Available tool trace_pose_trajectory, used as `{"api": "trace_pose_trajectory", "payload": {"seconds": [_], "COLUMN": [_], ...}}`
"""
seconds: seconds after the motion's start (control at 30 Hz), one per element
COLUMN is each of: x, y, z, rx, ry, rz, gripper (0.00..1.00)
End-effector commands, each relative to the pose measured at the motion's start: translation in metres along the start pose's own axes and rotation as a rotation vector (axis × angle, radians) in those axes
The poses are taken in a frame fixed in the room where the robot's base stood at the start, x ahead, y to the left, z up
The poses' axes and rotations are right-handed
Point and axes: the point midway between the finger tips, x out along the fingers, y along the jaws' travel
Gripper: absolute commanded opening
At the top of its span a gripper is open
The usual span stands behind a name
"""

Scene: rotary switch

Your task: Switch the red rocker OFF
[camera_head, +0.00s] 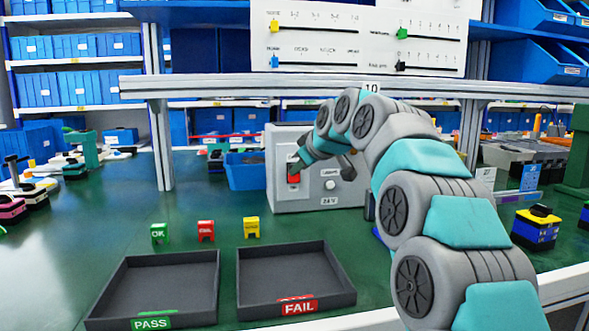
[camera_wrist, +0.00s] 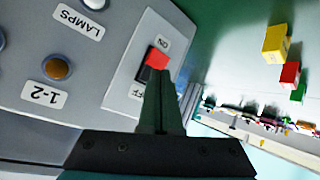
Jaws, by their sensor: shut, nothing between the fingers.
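The red rocker (camera_head: 294,179) is on a pale plate on the front of a grey control box (camera_head: 349,202). My gripper (camera_wrist: 160,76) is shut and empty. Its fingertips are at the rocker's OFF-side end in the picture and cover part of that side. I cannot tell whether they touch it. In the head view my gripper (camera_head: 295,166) is in front of the switch plate, partly hiding it.
A blue bin (camera_head: 246,172) stands left of the box. PASS (camera_head: 150,323) and FAIL (camera_head: 297,306) trays and small coloured blocks lie in front.

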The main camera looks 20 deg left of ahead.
Motion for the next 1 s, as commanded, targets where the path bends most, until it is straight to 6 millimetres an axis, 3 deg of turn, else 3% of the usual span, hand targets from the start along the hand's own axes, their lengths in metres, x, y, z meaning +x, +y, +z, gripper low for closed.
{"api": "trace_pose_trajectory", "payload": {"seconds": [1.0], "x": [-0.011], "y": [-0.008], "z": [0.008], "rx": [0.0], "ry": [0.001], "rz": [0.001], "gripper": [0.0]}}
